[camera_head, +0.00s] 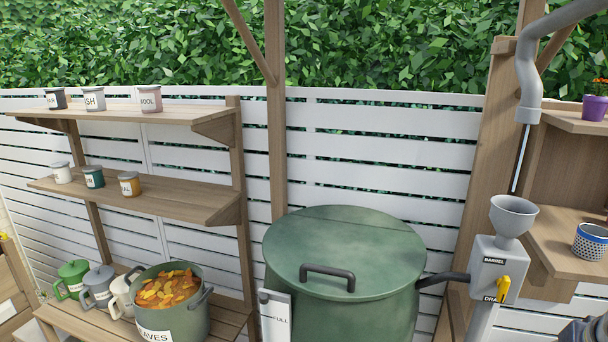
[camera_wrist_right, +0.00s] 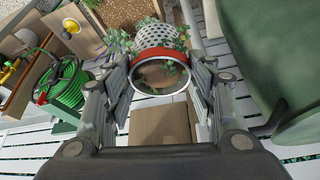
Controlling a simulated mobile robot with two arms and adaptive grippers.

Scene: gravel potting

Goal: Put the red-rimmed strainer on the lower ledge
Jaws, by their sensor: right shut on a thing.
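In the right wrist view the red-rimmed strainer (camera_wrist_right: 158,36), a pale perforated bowl with a red rim, sits between the fingers of my right gripper (camera_wrist_right: 162,72). The gripper is shut on it, and the strainer's open side faces the camera. Green leaves show around and inside it; I cannot tell whether they lie in it or behind it. In the head view the lower ledge (camera_head: 547,238) is a wooden shelf at the right, below an upper ledge (camera_head: 568,122). The strainer is not seen in the head view. My left gripper is not in view.
A blue-rimmed strainer (camera_head: 591,243) stands on the lower ledge's right part; its left part is bare. A grey funnel (camera_head: 513,214) on a diverter box (camera_head: 496,266) stands left of the ledge. A green barrel (camera_head: 345,250) fills the middle. A hose reel (camera_wrist_right: 62,92) is at left.

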